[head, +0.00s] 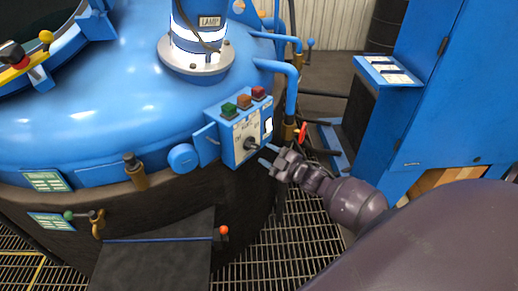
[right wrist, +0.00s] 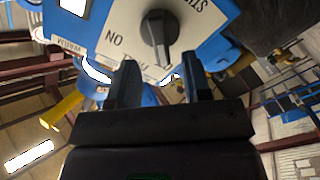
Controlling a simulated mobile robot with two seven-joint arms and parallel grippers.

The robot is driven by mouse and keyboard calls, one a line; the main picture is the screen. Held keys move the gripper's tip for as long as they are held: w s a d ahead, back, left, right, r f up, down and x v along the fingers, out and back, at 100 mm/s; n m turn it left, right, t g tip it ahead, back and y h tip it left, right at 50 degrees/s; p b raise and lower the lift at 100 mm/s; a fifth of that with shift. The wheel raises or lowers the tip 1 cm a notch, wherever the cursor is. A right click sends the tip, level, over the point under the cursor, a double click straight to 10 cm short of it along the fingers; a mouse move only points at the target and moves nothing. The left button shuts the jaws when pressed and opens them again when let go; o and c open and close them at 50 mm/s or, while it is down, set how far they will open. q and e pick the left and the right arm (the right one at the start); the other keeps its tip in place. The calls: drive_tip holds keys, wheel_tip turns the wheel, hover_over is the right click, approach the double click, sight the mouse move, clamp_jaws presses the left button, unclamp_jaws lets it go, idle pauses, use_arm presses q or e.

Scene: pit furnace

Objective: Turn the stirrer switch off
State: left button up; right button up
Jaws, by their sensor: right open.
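The stirrer switch is a dark rotary knob (head: 250,143) on the front plate of a blue control box (head: 228,155) on the furnace's side. In the right wrist view the black knob (right wrist: 158,28) sits on a white plate with "ON" printed on its left and partly cut-off lettering at upper right. The knob's long grip runs roughly up and down in that view; which end is its pointer I cannot tell. My right gripper (head: 268,155) is open and empty, just in front of the knob. Its two fingers (right wrist: 160,78) stand apart below the knob. My left gripper is not in view.
Green, orange and red buttons (head: 244,101) sit on top of the box. Blue pipes (head: 292,85) and a red-handled valve (head: 302,131) stand close at its right. A blue cabinet (head: 430,90) is farther right. Metal grating (head: 300,235) covers the floor below.

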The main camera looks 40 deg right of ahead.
drive_tip(key=v, duration=0.4)
drive_tip(key=shift+s+d, duration=0.1)
drive_tip(key=shift+s, duration=0.2)
drive_tip(key=shift+f, duration=0.1)
drive_tip(key=s+a+f+m+g+h, duration=0.1)
drive_tip(key=s+a+f+m+g, duration=0.1)
drive_tip(key=s, duration=0.4)
drive_tip(key=s+a+f+m+g+h, duration=0.2)
drive_tip(key=s+a+f+m, duration=0.2)
drive_tip(key=s+a+m, duration=0.1)
drive_tip(key=s+a+f+m+g+h, duration=0.1)
drive_tip(key=s+a+f+m, duration=0.3)
drive_tip(key=s, duration=0.5)
drive_tip(key=shift+a+g+h, duration=0.3)
drive_tip(key=shift+a+g, duration=0.2)
drive_tip(key=shift+a, duration=0.35)
drive_tip(key=shift+c, duration=0.4)
